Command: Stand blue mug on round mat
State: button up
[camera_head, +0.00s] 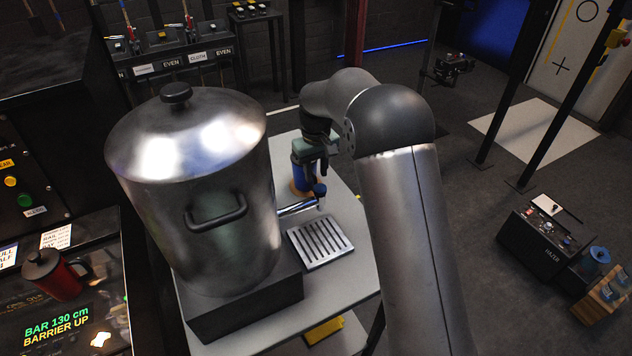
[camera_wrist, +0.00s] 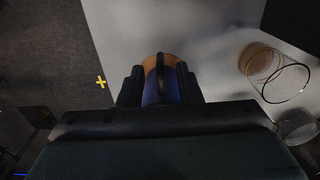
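The blue mug (camera_head: 300,177) is upright near the far end of the light table, partly hidden by my gripper (camera_head: 316,150). The tan round mat (camera_head: 301,190) shows directly below the mug; I cannot tell whether the mug rests on it or is just above it. In the wrist view the blue mug (camera_wrist: 153,95) is between the two dark fingers of my gripper (camera_wrist: 160,88), which touch its sides. Its dark handle points up in the picture. The tan mat (camera_wrist: 152,62) shows just beyond the mug.
A large lidded steel urn (camera_head: 190,190) stands close on the left, with its tap and a slotted drip tray (camera_head: 320,242) in front. A clear round vessel (camera_wrist: 287,82) is at the right in the wrist view.

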notch_tip(320, 180, up, 7)
jog(key=s+d+r+m, duration=0.2)
jog(key=s+d+r, duration=0.2)
jog(key=s+d, duration=0.4)
jog(key=s+d+f+m, duration=0.1)
jog(key=s+d, duration=0.1)
jog(key=s, duration=0.7)
jog(key=s+d+f+m, duration=0.1)
jog(key=s+d+f, duration=0.1)
jog(key=s, duration=0.8)
jog(key=s+d+f+m, duration=0.1)
jog(key=s+d, duration=0.3)
jog(key=s, duration=0.5)
jog(key=shift+s+f+m+t, duration=0.2)
jog(key=shift+f+m+t, duration=0.1)
